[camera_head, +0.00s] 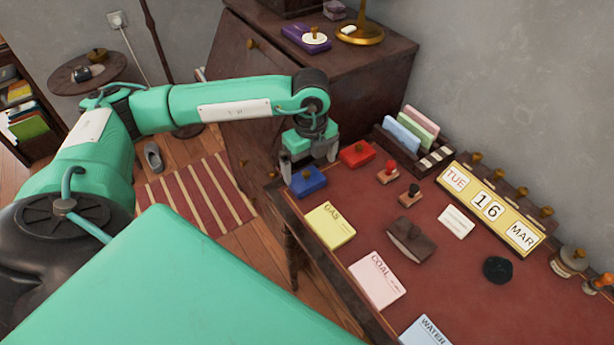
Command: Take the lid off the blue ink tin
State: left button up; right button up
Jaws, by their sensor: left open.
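The blue ink tin (308,182) is a small flat blue box at the far left corner of the red-topped desk (470,290). It looks closed, with its lid on, though its far side is partly hidden by my gripper. My left gripper (309,165) is open and points down just behind and over the tin, with one finger to each side. I cannot tell whether the fingers touch it. My right gripper is not in view.
A red tin (357,153) sits close to the gripper's right. Rubber stamps (409,195), a dark brown blotter (411,240), a letter rack (412,145), a date calendar (490,207) and yellow GAS (329,226) and pink COAL (376,280) papers occupy the desk.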

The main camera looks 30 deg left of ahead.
aim_at(312, 185)
pick_arm(q)
jog(key=shift+f, duration=0.6)
jog(key=f, duration=0.5)
jog(key=shift+w+d+p, duration=0.15)
jog(key=shift+d+p, duration=0.1)
jog(key=shift+p, duration=0.15)
jog(key=shift+r, duration=0.1)
jog(key=c, duration=1)
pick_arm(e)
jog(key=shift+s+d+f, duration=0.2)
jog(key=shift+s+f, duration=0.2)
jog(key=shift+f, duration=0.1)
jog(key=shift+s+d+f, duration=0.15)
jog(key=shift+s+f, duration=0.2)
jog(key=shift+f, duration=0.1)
